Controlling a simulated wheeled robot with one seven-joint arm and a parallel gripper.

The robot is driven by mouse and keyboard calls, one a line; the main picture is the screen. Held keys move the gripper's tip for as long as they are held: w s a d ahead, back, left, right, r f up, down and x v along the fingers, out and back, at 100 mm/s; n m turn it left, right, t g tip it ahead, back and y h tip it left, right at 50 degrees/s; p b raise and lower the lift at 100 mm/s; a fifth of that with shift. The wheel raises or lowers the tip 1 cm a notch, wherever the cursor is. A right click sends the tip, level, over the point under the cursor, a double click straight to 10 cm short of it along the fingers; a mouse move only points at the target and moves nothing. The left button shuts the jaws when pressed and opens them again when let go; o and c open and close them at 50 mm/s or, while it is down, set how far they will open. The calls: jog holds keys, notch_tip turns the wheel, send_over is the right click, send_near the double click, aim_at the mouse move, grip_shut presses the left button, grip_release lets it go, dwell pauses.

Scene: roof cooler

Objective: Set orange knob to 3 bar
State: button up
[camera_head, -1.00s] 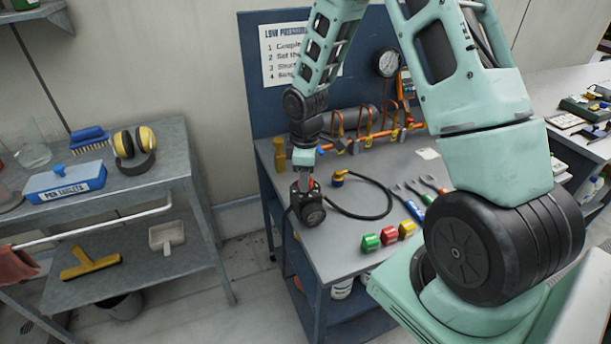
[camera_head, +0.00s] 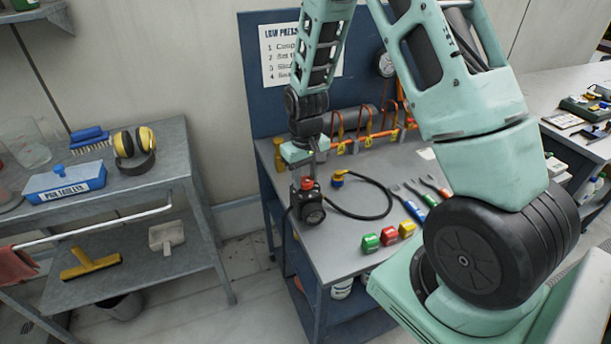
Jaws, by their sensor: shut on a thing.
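The orange knob (camera_head: 307,184) sits on top of a black regulator (camera_head: 298,199) at the left front of the grey workbench. A round dial (camera_head: 314,215) faces forward on the regulator; its reading is too small to tell. My gripper (camera_head: 309,174) points down from above, with its fingers shut on the knob. The exact finger contact is too small to see clearly.
A black hose (camera_head: 375,183) with an orange-yellow end (camera_head: 338,178) curves over the bench (camera_head: 345,245) to the right. Green (camera_head: 370,242), red (camera_head: 389,236) and yellow (camera_head: 406,230) blocks lie near the front edge. An orange pipe rack (camera_head: 375,138) stands behind.

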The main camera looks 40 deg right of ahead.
aim_at(306, 180)
jog(key=shift+m, duration=1)
jog(key=o, duration=1)
jog(key=shift+r, duration=0.1)
notch_tip(306, 180, up, 17)
jog(key=b, duration=0.1)
jog(key=shift+r, duration=0.15)
